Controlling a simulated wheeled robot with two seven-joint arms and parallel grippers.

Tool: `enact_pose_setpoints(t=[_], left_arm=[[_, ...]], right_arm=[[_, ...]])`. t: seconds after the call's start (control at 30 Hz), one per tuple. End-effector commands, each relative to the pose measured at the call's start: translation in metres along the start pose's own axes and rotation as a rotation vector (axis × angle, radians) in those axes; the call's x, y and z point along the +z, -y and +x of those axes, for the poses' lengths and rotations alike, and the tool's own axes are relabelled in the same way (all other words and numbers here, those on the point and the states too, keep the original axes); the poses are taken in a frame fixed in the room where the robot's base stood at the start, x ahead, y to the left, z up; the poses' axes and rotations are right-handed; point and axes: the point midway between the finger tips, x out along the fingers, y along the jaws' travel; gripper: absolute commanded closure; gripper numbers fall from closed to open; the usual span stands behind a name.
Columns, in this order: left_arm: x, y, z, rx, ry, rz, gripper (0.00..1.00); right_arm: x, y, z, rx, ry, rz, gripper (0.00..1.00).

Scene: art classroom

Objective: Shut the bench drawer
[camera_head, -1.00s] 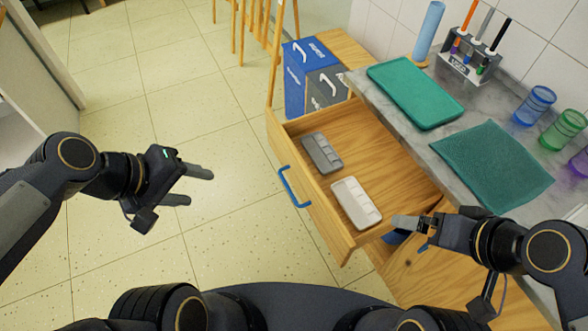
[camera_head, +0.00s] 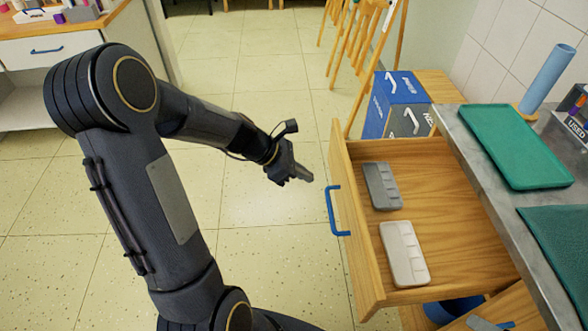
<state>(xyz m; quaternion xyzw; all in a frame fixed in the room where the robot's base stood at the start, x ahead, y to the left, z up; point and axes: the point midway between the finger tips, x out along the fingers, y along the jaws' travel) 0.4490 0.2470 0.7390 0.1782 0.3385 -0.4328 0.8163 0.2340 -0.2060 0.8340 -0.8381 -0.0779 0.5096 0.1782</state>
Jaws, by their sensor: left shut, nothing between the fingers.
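The wooden bench drawer (camera_head: 355,235) stands pulled out from under the grey bench top (camera_head: 484,190). Its blue handle (camera_head: 333,212) is on the front panel, facing left.
A green tray (camera_head: 515,146), a teal mat (camera_head: 562,235) and a blue cylinder (camera_head: 548,78) are on the bench. Open tiled floor (camera_head: 255,215) lies left of the drawer.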

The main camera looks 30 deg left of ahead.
Motion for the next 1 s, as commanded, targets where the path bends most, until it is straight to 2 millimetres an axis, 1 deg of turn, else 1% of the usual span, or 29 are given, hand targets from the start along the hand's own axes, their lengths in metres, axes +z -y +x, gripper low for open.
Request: enact_pose_setpoints(t=[0.03,0.13,0.2,0.33,0.5,0.87,1.0], left_arm=[[-0.003,0.001,0.015,-0.005,0.000,0.001,1.00],[-0.002,0.001,0.034,-0.004,0.000,0.002,1.00],[0.010,0.001,0.040,-0.004,0.001,0.007,1.00],[0.021,0.001,0.051,-0.002,0.000,0.006,1.00],[0.028,0.000,0.057,0.000,0.000,0.004,1.00],[0.029,0.001,0.058,0.000,0.000,0.003,1.00],[0.033,0.001,0.061,-0.002,0.000,0.004,1.00]], right_arm=[[0.003,-0.003,0.005,0.000,0.000,0.000,0.04],[0.005,-0.005,0.010,0.000,0.000,0.000,0.04],[0.004,-0.004,0.008,0.000,0.000,0.000,0.04],[0.004,-0.004,0.009,0.000,0.000,0.000,0.04],[0.005,-0.004,0.009,0.000,0.000,0.000,0.04],[0.004,-0.004,0.009,0.000,0.000,0.000,0.04],[0.004,-0.003,0.007,0.000,0.000,0.000,0.04]])
